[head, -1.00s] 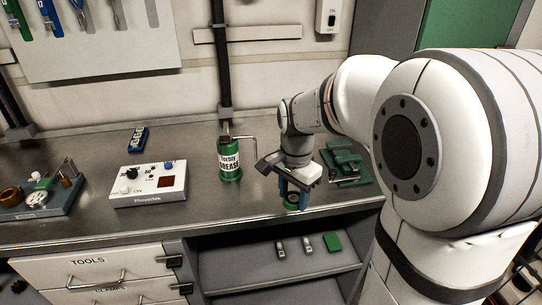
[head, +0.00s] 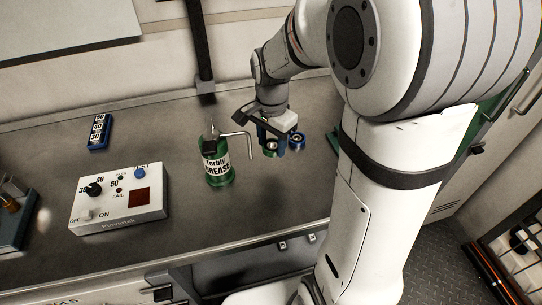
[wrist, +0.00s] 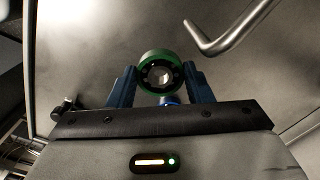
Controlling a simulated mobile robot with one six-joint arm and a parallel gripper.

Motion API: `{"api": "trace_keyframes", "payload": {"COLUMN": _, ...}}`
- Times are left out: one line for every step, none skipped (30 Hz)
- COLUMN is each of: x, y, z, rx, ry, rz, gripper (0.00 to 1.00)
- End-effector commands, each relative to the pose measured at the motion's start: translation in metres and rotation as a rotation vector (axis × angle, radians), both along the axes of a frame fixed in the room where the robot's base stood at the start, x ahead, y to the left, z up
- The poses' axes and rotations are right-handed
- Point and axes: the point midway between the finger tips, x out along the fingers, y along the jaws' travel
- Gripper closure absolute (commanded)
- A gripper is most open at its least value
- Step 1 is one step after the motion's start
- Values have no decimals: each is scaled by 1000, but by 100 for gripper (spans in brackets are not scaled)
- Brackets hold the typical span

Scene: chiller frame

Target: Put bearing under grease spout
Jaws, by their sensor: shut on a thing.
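The grease can (head: 217,166) is green with a white "GREASE" label and stands on the metal bench. Its grey bent spout (head: 238,135) reaches out to the right and turns down at the tip. It also shows at upper right in the wrist view (wrist: 238,28). My gripper (head: 278,140) is to the right of the spout, with blue fingers. It is shut on a green-rimmed bearing (wrist: 160,72), which also shows in the head view (head: 270,149). The bearing is beside the spout tip, with a gap between them.
A white control box (head: 118,198) with knobs stands left of the can. A blue numbered block (head: 99,132) lies farther back. The bench between box and can is clear.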

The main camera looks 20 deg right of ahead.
Motion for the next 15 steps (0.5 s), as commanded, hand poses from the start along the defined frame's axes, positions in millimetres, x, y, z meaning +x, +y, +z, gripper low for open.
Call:
{"api": "trace_keyframes", "payload": {"x": -1, "y": 0, "z": -10, "rx": 0, "ry": 4, "rz": -1, "gripper": 80}}
{"api": "trace_keyframes", "payload": {"x": 0, "y": 0, "z": -15, "rx": 0, "ry": 4, "rz": -1, "gripper": 80}}
{"api": "trace_keyframes", "payload": {"x": -1, "y": 0, "z": -20, "rx": 0, "ry": 4, "rz": -1, "gripper": 80}}
{"api": "trace_keyframes", "payload": {"x": 0, "y": 0, "z": -23, "rx": 0, "ry": 2, "rz": -1, "gripper": 80}}
{"api": "trace_keyframes", "payload": {"x": 0, "y": 0, "z": -25, "rx": -1, "ry": 1, "rz": -1, "gripper": 80}}
{"api": "trace_keyframes", "payload": {"x": 0, "y": 0, "z": -28, "rx": -1, "ry": 1, "rz": -1, "gripper": 80}}
{"api": "trace_keyframes", "payload": {"x": 0, "y": 0, "z": -31, "rx": 0, "ry": 1, "rz": -1, "gripper": 80}}
{"api": "trace_keyframes", "payload": {"x": 0, "y": 0, "z": -34, "rx": 0, "ry": 2, "rz": -1, "gripper": 80}}
{"api": "trace_keyframes", "payload": {"x": 0, "y": 0, "z": -40, "rx": 0, "ry": 2, "rz": -1, "gripper": 80}}
{"api": "trace_keyframes", "payload": {"x": -1, "y": 0, "z": -45, "rx": 0, "ry": 4, "rz": -1, "gripper": 80}}
{"api": "trace_keyframes", "payload": {"x": 0, "y": 0, "z": -50, "rx": 1, "ry": 3, "rz": -1, "gripper": 80}}
{"api": "trace_keyframes", "payload": {"x": 0, "y": 0, "z": -55, "rx": 0, "ry": 4, "rz": -1, "gripper": 80}}
{"api": "trace_keyframes", "payload": {"x": 0, "y": 0, "z": -59, "rx": 0, "ry": 2, "rz": 0, "gripper": 80}}
{"api": "trace_keyframes", "payload": {"x": 0, "y": 0, "z": -61, "rx": 0, "ry": 1, "rz": 0, "gripper": 80}}
{"api": "trace_keyframes", "payload": {"x": 0, "y": 0, "z": -64, "rx": -1, "ry": 1, "rz": 0, "gripper": 80}}
